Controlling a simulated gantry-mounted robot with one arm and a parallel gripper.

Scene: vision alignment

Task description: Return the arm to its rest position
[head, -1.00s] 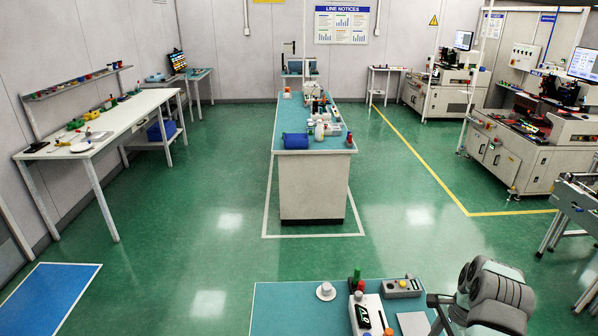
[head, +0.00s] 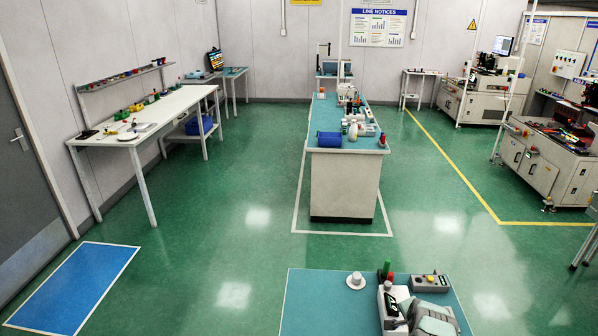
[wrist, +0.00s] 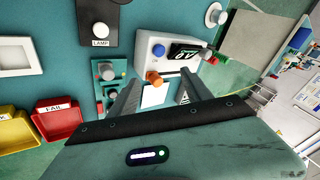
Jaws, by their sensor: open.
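I cannot tell whether the fingers touch anything.
Red (wrist: 58,118) and yellow (wrist: 15,127) bins and a lamp box (wrist: 98,20) lie near the gripper in the wrist view. In the head view a long central bench (head: 343,185) stands beyond open green floor. A white workbench (head: 150,112) runs along the left wall.

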